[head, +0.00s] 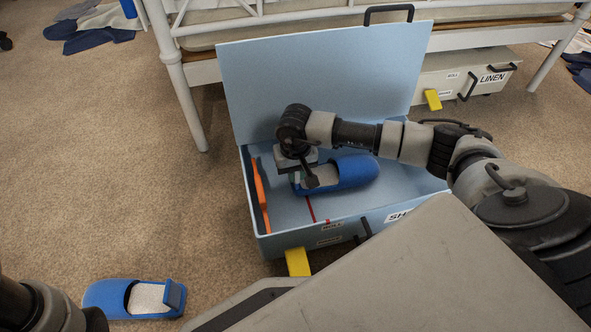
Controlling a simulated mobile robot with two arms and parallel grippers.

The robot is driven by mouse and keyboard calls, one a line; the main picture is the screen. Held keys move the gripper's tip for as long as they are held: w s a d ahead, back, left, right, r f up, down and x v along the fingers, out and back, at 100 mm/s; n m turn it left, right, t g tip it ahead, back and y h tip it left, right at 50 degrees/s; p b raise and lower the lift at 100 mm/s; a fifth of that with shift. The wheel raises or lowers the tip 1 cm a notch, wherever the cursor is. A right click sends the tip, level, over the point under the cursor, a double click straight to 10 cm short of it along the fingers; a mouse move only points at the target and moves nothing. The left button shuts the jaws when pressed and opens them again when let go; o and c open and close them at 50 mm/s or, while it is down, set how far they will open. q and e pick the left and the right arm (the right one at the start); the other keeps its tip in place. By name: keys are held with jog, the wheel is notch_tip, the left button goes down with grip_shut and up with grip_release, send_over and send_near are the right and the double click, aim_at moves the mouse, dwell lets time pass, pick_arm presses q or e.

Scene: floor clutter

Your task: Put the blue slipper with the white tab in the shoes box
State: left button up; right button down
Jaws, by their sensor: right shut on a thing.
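A blue slipper (357,171) with a pale insole is inside the light blue shoes box (284,241), whose front label reads "SH" before my body cuts it off. My right gripper (306,183) reaches down into the open box and is shut on the slipper's open heel end, at its left. The gripper covers that end, so I cannot make out a white tab. I cannot tell whether the slipper touches the box floor. My left arm shows at the bottom left corner, but its gripper fingers are out of view.
Another blue slipper (104,297) with a blue tab lies on the carpet at the lower left. An orange item (260,197) stands along the box's left wall. The box lid (325,75) is raised behind. A bed frame and a LINEN box (455,75) are beyond.

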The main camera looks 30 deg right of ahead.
jog(key=shift+f, duration=0.15)
jog(key=c, duration=1.1)
grip_release()
